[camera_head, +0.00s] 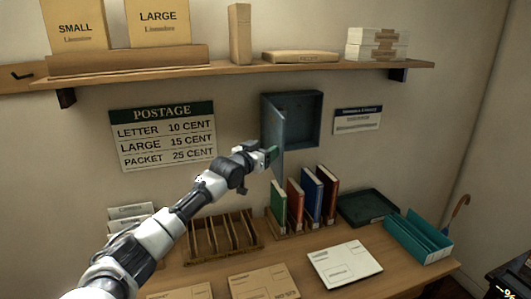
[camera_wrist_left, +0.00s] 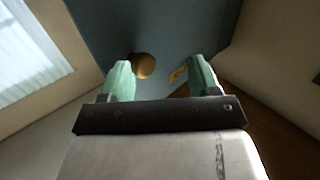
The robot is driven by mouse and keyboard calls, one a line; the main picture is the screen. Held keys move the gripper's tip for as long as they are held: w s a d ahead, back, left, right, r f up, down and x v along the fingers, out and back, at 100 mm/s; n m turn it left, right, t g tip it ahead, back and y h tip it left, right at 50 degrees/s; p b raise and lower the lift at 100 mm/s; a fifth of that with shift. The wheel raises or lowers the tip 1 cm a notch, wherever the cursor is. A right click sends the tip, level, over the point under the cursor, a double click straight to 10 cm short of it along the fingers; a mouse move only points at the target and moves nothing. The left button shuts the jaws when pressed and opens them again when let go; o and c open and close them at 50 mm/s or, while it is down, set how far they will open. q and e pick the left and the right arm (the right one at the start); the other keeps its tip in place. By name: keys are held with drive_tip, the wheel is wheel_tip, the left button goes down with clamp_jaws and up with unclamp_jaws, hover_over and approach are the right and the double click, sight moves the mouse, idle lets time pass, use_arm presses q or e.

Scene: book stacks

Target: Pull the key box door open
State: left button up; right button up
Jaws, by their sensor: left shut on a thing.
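The dark teal key box (camera_head: 313,122) is mounted on the wall below the shelf. Its door (camera_head: 273,130) is hinged at the left and stands swung well out from the wall, with the dark inside showing. My left gripper (camera_head: 271,154) is at the lower part of the door and shut on it. In the left wrist view the green fingers (camera_wrist_left: 160,80) stand apart before the door face (camera_wrist_left: 150,25). A round brass knob (camera_wrist_left: 144,66) shows between them, nearer the left finger. The exact contact is hard to see. My right gripper is out of view.
Below stands a desk (camera_head: 325,285) with upright books (camera_head: 311,195), a wooden slotted rack (camera_head: 222,238), a dark green tray (camera_head: 367,206), a teal file box (camera_head: 418,238) and parcels. A shelf (camera_head: 225,77) with boxes runs above. A postage sign (camera_head: 163,135) hangs left of the key box.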

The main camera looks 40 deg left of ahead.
use_arm(q)
drive_tip(key=shift+a, duration=0.15)
drive_tip(key=s+b, duration=0.4)
drive_tip(key=s, duration=0.6)
drive_tip(key=shift+s, duration=0.4)
idle(0.4)
